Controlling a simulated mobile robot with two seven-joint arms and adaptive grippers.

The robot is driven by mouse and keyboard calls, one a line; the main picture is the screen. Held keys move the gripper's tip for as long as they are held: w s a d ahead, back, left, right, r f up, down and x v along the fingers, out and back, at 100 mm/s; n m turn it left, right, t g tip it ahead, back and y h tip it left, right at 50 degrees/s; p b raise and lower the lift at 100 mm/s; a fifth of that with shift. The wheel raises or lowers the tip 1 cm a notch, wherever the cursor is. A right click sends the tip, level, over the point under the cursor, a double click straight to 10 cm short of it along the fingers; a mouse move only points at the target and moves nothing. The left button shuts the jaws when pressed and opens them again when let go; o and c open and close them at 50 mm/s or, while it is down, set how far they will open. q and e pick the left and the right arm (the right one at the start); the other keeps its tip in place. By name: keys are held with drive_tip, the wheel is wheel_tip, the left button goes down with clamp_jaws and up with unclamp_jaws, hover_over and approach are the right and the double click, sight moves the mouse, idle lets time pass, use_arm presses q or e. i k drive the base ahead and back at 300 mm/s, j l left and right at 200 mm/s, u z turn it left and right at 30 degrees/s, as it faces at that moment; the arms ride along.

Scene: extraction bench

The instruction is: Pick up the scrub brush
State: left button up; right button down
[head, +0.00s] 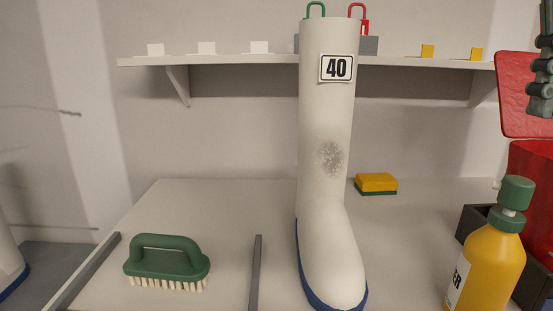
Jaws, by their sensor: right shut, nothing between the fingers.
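The scrub brush (166,259) lies at the front left of the bench in the head view. It has a green body with a looped green handle on top, and pale bristles facing down. Nothing touches it from above. My right gripper (540,104) is at the upper right edge of the view, partly cut off. It is shut and empty, far to the right of the brush and higher up. My left gripper is not in view.
A tall white boot (328,180) labelled 40 stands mid-bench. Grey strips (255,272) flank the brush. A yellow-green sponge (376,183) lies behind the boot. A yellow bottle (487,266) with a green cap stands front right, beside a dark tray and red container. A shelf (230,60) runs behind.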

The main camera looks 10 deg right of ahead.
sight(191, 268)
drive_tip(key=k, duration=1.5)
